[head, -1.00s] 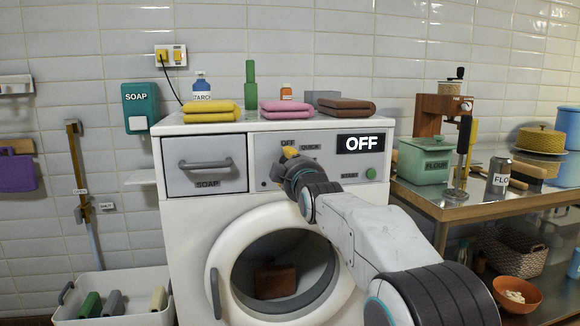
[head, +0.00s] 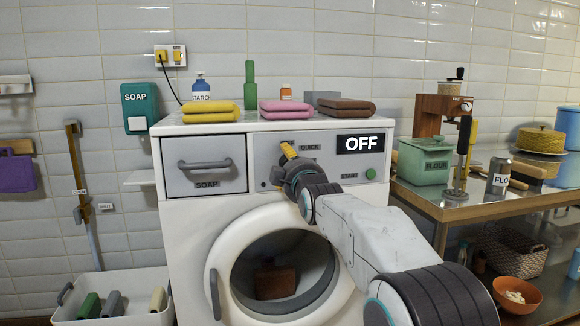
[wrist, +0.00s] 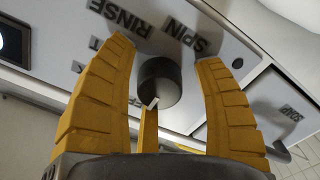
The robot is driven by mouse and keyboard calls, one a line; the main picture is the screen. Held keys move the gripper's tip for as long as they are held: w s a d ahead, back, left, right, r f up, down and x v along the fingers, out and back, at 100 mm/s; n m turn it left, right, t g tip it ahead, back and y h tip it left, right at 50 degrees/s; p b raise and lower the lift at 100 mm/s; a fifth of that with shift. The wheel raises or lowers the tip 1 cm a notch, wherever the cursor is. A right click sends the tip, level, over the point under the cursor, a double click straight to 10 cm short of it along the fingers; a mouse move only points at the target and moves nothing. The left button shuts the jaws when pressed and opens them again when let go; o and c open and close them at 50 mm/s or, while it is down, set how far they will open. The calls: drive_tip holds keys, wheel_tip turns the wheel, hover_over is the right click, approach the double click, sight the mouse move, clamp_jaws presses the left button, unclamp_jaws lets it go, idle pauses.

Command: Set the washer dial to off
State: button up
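The white washer (head: 185,235) stands in the middle of the head view, with a grey control panel at its upper right. Its display (head: 361,143) reads OFF. The dark round dial (wrist: 159,82) is in the wrist view, with a white mark on its lower rim. My gripper (head: 288,150) is at the panel and hides the dial in the head view. In the wrist view my gripper's yellow fingers (wrist: 166,55) are open on both sides of the dial, with gaps. Another yellow finger part shows below it. The labels RINSE and SPIN are beside the dial.
Folded towels (head: 211,112) and bottles stand on the washer top. A green START button (head: 370,174) is right of my gripper. A metal table (head: 470,206) with a flour canister (head: 424,161) stands at right. A white bin (head: 112,284) is at lower left.

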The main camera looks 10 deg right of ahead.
drive_tip(key=shift+s+r, duration=0.1)
drive_tip(key=s, duration=1.2)
idle(0.5)
drive_tip(key=s+r+m+g+p, duration=0.2)
drive_tip(key=s+g+p, duration=0.3)
drive_tip(key=s+p, duration=0.6)
drive_tip(key=s+r+m+g+p, duration=0.2)
drive_tip(key=s+m+g+p, duration=0.2)
drive_tip(key=s+p, duration=0.7)
drive_tip(key=s+r+m+g+p, duration=0.3)
drive_tip(key=s+g+p, duration=0.2)
drive_tip(key=s+p, duration=0.6)
drive_tip(key=shift+a+r+g+p, duration=0.1)
drive_tip(key=shift+g+p, duration=0.2)
drive_tip(key=shift+p, duration=1.6)
